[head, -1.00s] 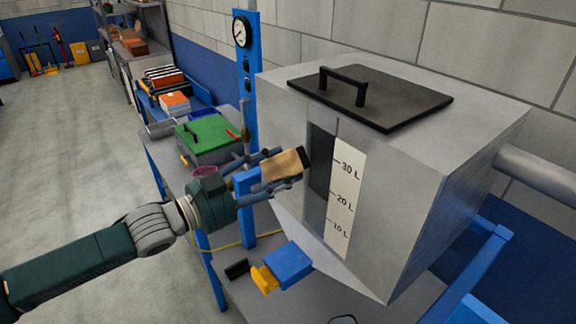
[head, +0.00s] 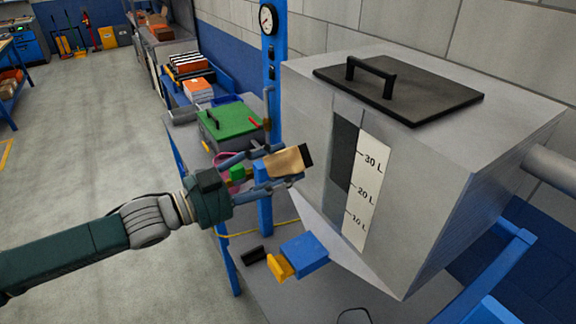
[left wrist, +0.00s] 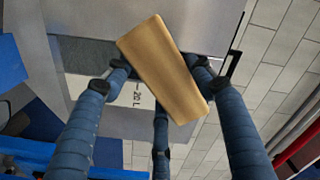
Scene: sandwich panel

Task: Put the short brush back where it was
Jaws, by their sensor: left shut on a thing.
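The short brush is a tan wooden block (head: 286,163) with a black end on its right. My left gripper (head: 275,168) is shut on it and holds it in the air, tilted, in front of the left side of the grey tank (head: 310,110). In the left wrist view the tan block (left wrist: 163,66) lies slanted between the blue fingers (left wrist: 160,85), with the tank's level scale behind it. The black end does not show clearly there. My right gripper is not in view.
The tank has a black lid (head: 440,92). Below it are a blue block with a yellow part (head: 303,254) and a small black piece (head: 253,256). A box with a green lid (head: 228,122), a pink bowl (head: 222,158) and a small green block (head: 237,172) are behind the gripper.

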